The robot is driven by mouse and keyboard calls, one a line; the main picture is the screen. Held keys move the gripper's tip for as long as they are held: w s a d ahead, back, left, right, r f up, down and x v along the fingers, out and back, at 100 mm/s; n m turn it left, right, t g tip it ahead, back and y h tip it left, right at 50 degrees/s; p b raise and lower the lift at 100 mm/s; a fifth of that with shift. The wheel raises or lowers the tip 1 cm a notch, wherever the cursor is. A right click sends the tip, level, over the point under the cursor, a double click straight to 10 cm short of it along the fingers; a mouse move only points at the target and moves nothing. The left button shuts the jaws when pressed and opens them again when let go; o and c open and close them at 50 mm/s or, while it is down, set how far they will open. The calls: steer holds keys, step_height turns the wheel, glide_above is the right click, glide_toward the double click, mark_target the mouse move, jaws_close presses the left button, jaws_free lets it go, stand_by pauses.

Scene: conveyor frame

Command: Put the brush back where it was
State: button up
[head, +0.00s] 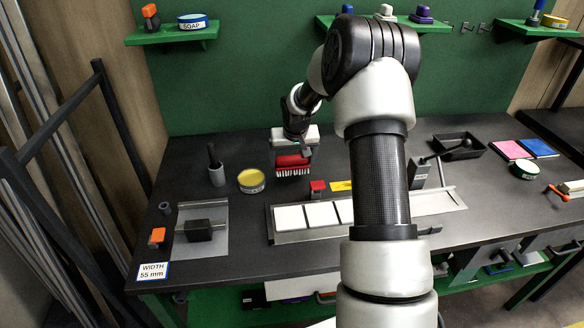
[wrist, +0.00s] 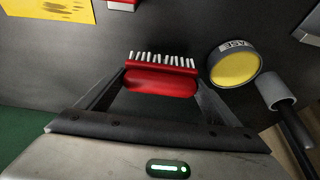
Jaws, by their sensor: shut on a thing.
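The brush (head: 292,165) has a red back and white bristles. In the head view my gripper (head: 293,152) holds it over the back part of the dark bench, bristles pointing down. In the wrist view the brush (wrist: 160,80) sits between the two fingers of my gripper (wrist: 158,88), which are shut on its red body. I cannot tell how far the bristles are above the bench top. The spot the brush came from cannot be told from these frames.
A yellow-topped round tin (head: 252,181) and a grey cup with a dark handle (head: 216,172) stand left of the brush. A metal tray with white tiles (head: 290,218) lies in front. A red block (head: 318,187) and yellow sheet (head: 342,186) are to the right.

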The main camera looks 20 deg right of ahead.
mark_target(292, 165)
steer(key=shift+f, duration=1.6)
steer(key=o, duration=0.8)
steer(key=shift+r, duration=0.1)
steer(key=shift+r, duration=0.25)
steer(key=p+v, duration=0.1)
steer(key=v, duration=1)
steer(key=shift+s+a+r, duration=0.1)
steer(key=shift+s+r, duration=0.05)
steer(key=shift+r, duration=0.15)
